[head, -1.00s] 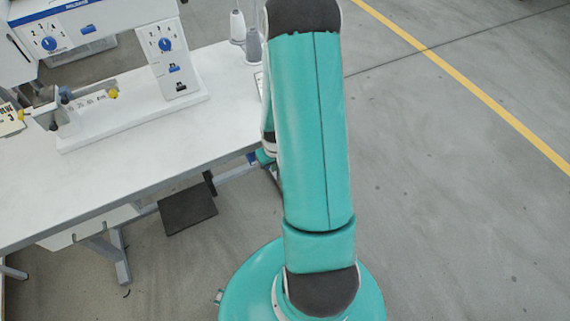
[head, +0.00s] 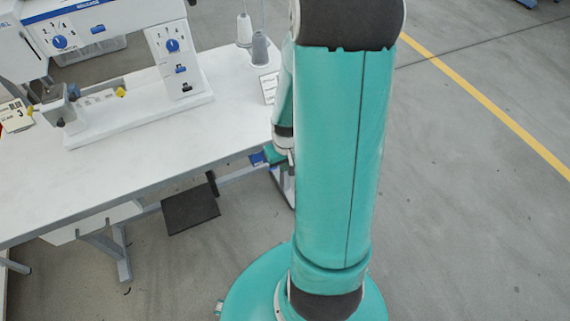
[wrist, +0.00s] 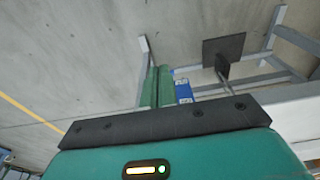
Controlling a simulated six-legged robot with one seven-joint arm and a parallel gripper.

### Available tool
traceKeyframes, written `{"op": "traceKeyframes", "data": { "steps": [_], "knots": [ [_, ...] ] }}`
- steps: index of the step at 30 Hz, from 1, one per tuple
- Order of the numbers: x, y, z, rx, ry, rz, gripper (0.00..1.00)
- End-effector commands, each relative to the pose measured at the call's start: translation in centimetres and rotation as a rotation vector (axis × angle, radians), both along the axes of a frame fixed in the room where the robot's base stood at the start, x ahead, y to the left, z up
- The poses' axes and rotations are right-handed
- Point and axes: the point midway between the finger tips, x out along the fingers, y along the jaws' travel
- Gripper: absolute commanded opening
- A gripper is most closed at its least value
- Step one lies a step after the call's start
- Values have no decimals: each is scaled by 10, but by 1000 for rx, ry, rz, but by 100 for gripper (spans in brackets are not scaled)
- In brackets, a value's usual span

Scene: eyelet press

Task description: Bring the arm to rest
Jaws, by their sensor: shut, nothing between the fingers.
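My gripper (wrist: 157,88) shows in the wrist view as two green fingers side by side with almost no gap. It is shut and empty. In the head view my teal arm stands upright in front of the camera, and its forearm hangs down behind it, by the right end of the table (head: 120,165). The gripper there is mostly hidden by the arm. In the wrist view a blue box with white markings (wrist: 183,92) lies just right of the fingers; I cannot tell how far behind them.
On the table stand a white eyelet press (head: 181,62), thread cones (head: 260,48) and a number card (head: 15,115). A dark pedal (head: 190,210) hangs below; it also shows in the wrist view (wrist: 222,50). The floor to the right, with a yellow line (head: 490,110), is clear.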

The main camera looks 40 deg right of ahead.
Motion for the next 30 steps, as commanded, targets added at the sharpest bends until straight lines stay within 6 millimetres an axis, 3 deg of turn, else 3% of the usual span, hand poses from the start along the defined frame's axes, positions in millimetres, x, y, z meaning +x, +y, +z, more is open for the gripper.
{"op": "traceKeyframes", "data": {
  "steps": [20,25,30],
  "knots": [
    [-2,1,4,-3,-2,3,0],
    [9,13,35,-36,-26,31,0],
    [21,42,94,-83,-75,77,0]
  ]
}}
